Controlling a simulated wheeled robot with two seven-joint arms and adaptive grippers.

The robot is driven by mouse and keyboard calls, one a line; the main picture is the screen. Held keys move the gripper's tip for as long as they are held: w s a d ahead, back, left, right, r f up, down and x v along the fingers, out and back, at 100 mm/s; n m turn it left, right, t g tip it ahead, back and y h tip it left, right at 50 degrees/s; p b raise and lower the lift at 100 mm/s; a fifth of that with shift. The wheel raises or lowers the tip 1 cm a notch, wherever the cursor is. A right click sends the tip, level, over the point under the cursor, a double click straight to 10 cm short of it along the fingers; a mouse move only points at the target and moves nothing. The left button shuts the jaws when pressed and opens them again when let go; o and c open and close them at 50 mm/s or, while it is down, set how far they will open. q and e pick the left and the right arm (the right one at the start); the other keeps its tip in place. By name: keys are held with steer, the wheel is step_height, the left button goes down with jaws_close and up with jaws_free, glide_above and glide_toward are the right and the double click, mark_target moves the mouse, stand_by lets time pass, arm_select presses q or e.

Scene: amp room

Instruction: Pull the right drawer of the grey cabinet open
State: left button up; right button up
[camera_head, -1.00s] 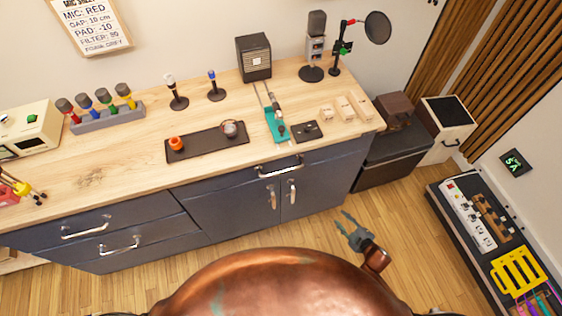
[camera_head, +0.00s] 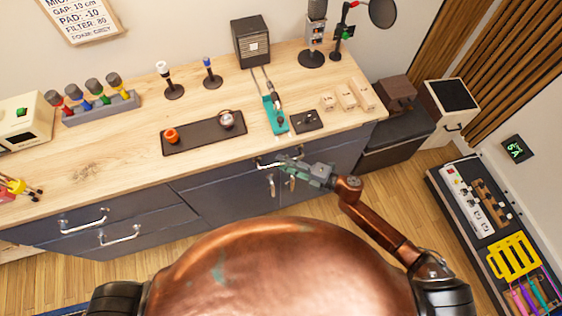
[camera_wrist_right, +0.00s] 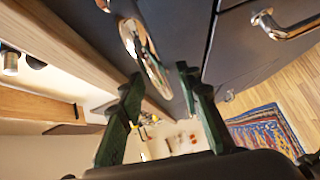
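The dark blue-grey cabinet (camera_head: 205,207) stands under a wooden worktop. Its right drawer front (camera_head: 232,177) looks closed, just under the worktop edge. The drawer's metal bar handle (camera_head: 264,163) is partly hidden by my right gripper (camera_head: 287,164), which reaches it from the right. In the right wrist view the handle (camera_wrist_right: 145,52) runs lengthwise between the two green fingers of the right gripper (camera_wrist_right: 160,82). The fingers are apart, with visible gaps beside the handle. I cannot tell whether either finger touches it. My left gripper is in neither view.
Two door handles (camera_head: 271,185) sit below the drawer. Left drawers with handles (camera_head: 84,222) look closed. The worktop (camera_head: 110,165) holds a dark tray (camera_head: 190,144), a teal tool (camera_head: 275,118) and several microphones. A dark box (camera_head: 395,137) stands right of the cabinet. Floor in front is clear.

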steer(key=shift+x, duration=0.75)
steer(key=shift+c, duration=0.5)
jaws_close()
